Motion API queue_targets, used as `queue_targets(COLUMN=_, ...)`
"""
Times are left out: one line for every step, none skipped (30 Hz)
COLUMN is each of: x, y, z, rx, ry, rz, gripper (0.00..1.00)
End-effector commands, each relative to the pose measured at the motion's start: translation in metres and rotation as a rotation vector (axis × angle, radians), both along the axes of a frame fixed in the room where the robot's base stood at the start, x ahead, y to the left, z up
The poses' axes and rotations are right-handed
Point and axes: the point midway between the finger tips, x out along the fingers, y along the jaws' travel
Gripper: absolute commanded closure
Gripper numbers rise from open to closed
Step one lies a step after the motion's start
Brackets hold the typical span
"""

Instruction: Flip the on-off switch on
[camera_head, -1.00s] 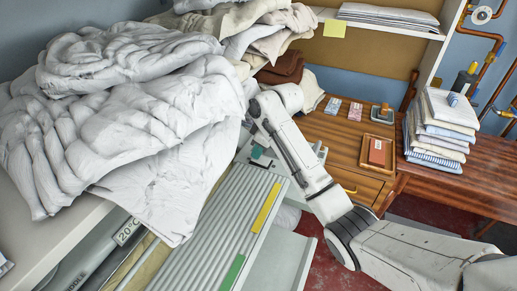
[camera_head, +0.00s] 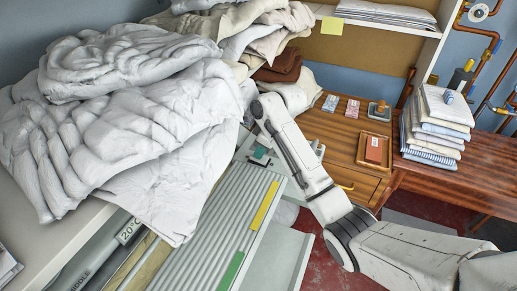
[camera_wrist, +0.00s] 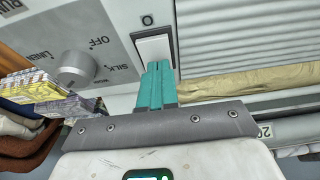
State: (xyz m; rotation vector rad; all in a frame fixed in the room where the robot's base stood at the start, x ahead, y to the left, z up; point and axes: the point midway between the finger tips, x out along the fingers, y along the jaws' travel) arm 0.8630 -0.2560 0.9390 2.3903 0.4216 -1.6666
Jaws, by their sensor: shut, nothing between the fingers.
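The on-off switch (camera_wrist: 153,48) is a white rocker in a dark frame on a grey panel, with an "O" mark above it in the wrist view. My gripper (camera_wrist: 154,68) has teal fingers closed together with nothing between them. The fingertips are at the lower edge of the rocker and overlap it in the picture. I cannot tell whether they touch it or which way the rocker is tipped. In the head view the switch is not discernible, and the end of my arm reaches down beside the white cloth pile.
A dial (camera_wrist: 75,68) with "OFF" and "SILK" marks sits left of the switch. Patterned boxes (camera_wrist: 45,95) lie farther left. White cloth (camera_head: 130,120) is heaped close to my arm, beside the ironer's ribbed grey cover (camera_head: 210,230). A wooden desk (camera_head: 335,135) stands behind.

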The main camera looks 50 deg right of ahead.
Motion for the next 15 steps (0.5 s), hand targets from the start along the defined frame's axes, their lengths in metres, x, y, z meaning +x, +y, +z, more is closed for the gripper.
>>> queue_targets(x=0.0, y=0.0, z=0.0, rx=0.0, ry=0.0, rz=0.0, gripper=1.0)
queue_targets(x=0.0, y=0.0, z=0.0, rx=0.0, ry=0.0, rz=0.0, gripper=1.0)
queue_targets(x=0.0, y=0.0, z=0.0, rx=0.0, ry=0.0, rz=0.0, gripper=1.0)
queue_targets(x=0.0, y=0.0, z=0.0, rx=-0.001, ry=-0.001, rz=0.0, gripper=1.0)
queue_targets(x=0.0, y=0.0, z=0.0, rx=-0.001, ry=-0.001, rz=0.0, gripper=1.0)
queue_targets(x=0.0, y=0.0, z=0.001, rx=-0.001, ry=-0.001, rz=0.0, gripper=1.0)
queue_targets(x=0.0, y=0.0, z=0.002, rx=-0.001, ry=-0.001, rz=0.0, gripper=1.0)
queue_targets(x=0.0, y=0.0, z=0.004, rx=0.0, ry=-0.002, rz=0.0, gripper=1.0)
queue_targets(x=-0.001, y=-0.001, z=0.007, rx=-0.001, ry=-0.004, rz=0.0, gripper=1.0)
queue_targets(x=-0.002, y=-0.001, z=0.01, rx=-0.002, ry=-0.004, rz=0.0, gripper=1.0)
queue_targets(x=-0.003, y=-0.002, z=0.014, rx=-0.002, ry=-0.004, rz=0.0, gripper=1.0)
queue_targets(x=-0.005, y=-0.003, z=0.02, rx=-0.002, ry=-0.005, rz=0.0, gripper=1.0)
queue_targets(x=-0.007, y=-0.003, z=0.025, rx=-0.002, ry=-0.005, rz=0.0, gripper=1.0)
queue_targets(x=-0.009, y=-0.004, z=0.03, rx=-0.002, ry=-0.006, rz=-0.001, gripper=1.0)
queue_targets(x=-0.012, y=-0.005, z=0.038, rx=-0.002, ry=-0.005, rz=0.0, gripper=1.0)
